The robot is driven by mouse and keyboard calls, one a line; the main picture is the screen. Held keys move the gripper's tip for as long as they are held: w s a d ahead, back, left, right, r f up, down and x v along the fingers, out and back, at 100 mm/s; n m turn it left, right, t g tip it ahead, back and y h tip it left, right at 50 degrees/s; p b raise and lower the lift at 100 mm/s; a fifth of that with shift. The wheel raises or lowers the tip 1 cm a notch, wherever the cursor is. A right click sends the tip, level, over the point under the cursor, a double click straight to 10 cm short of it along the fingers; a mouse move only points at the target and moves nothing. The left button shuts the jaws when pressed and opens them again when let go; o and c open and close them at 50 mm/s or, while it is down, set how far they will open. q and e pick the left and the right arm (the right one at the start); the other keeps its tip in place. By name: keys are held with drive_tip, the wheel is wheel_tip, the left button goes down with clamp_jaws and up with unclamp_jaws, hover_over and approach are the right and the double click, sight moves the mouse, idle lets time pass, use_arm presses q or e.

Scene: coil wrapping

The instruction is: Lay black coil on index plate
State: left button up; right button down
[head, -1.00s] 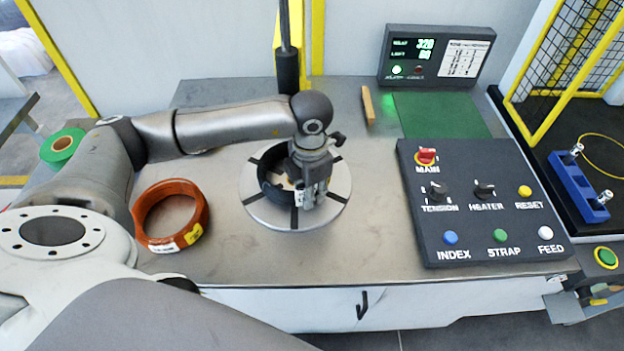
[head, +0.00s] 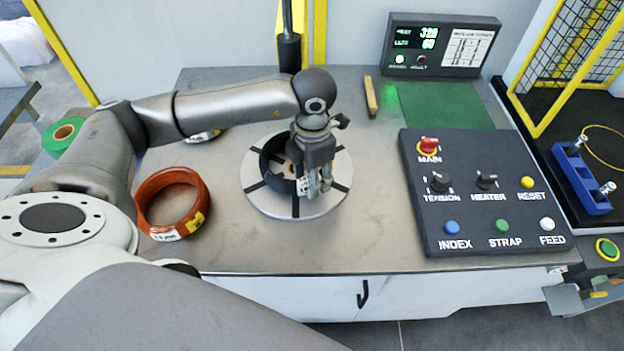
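The black coil (head: 272,160) lies flat on the round index plate (head: 262,199), a pale disc with dark radial slots. The coil sits a little toward the back left of the plate's middle. My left gripper (head: 319,188) points down at the coil's right side and hides that part of its wall. Its fingers overlap the coil there, and I cannot tell whether they are closed on it. My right gripper is out of view.
An orange coil (head: 148,215) lies left of the plate. Another labelled object (head: 204,136) is mostly hidden behind my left arm. The control panel (head: 415,222) stands at right, with a green mat (head: 440,107) behind it. A dark rod (head: 289,52) hangs behind the plate.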

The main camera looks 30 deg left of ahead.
use_arm(q)
wheel_tip(320, 180, up, 10)
drive_tip(key=b, duration=0.1)
drive_tip(key=shift+r+b, duration=0.15)
drive_tip(key=shift+b, duration=0.2)
